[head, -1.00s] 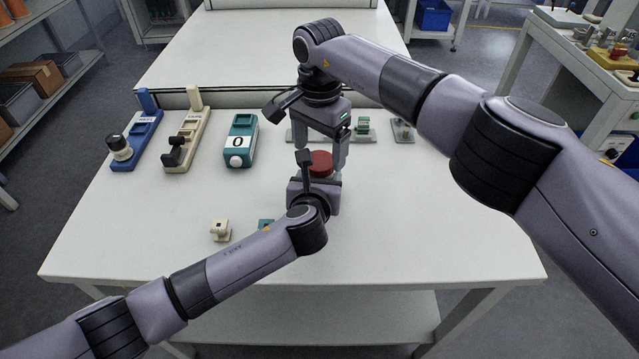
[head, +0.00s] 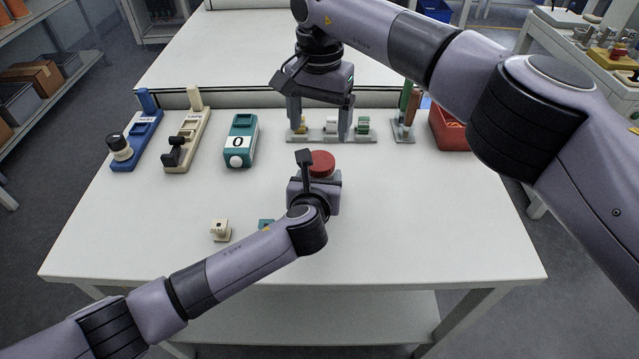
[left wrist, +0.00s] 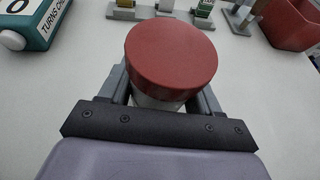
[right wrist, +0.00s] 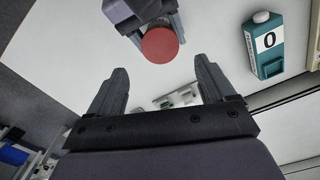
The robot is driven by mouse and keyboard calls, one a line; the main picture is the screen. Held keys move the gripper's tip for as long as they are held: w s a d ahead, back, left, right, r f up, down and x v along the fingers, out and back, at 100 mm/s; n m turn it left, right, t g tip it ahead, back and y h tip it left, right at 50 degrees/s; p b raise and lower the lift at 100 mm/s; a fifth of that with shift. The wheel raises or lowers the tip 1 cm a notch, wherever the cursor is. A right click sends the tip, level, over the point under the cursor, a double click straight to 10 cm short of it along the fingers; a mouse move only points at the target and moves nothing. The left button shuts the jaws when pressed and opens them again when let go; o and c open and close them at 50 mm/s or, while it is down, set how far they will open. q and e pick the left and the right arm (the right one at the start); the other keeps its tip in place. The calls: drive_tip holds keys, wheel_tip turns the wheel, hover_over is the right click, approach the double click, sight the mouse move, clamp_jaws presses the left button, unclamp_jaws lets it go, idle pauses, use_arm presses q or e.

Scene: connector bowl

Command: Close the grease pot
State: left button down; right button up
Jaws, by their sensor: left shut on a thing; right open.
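The grease pot (left wrist: 158,102) is a pale pot with a red lid (head: 321,163) on top, standing upright at the middle of the table. In the left wrist view the red lid (left wrist: 172,55) sits on the pot and hides most of it. My left gripper (left wrist: 165,95) is shut around the pot's body below the lid. My right gripper (head: 319,120) is open and empty, above and behind the pot, clear of the lid. In the right wrist view the lid (right wrist: 160,45) lies beyond its spread fingers (right wrist: 160,85). How tightly the lid sits cannot be seen.
A teal counter box (head: 241,140) showing 0, a cream device (head: 187,140) and a blue device (head: 137,140) stand at left. A rack (head: 366,133), a tool stand (head: 403,132) and a red bin (head: 449,128) stand behind. A small cream block (head: 221,230) lies at front. The table's right front is clear.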

sight(320, 160)
drive_tip(key=shift+f, duration=0.1)
drive_tip(key=shift+f, duration=3.95)
drive_tip(key=c, duration=1.1)
drive_tip(key=m, duration=0.3)
drive_tip(key=shift+m, duration=0.3)
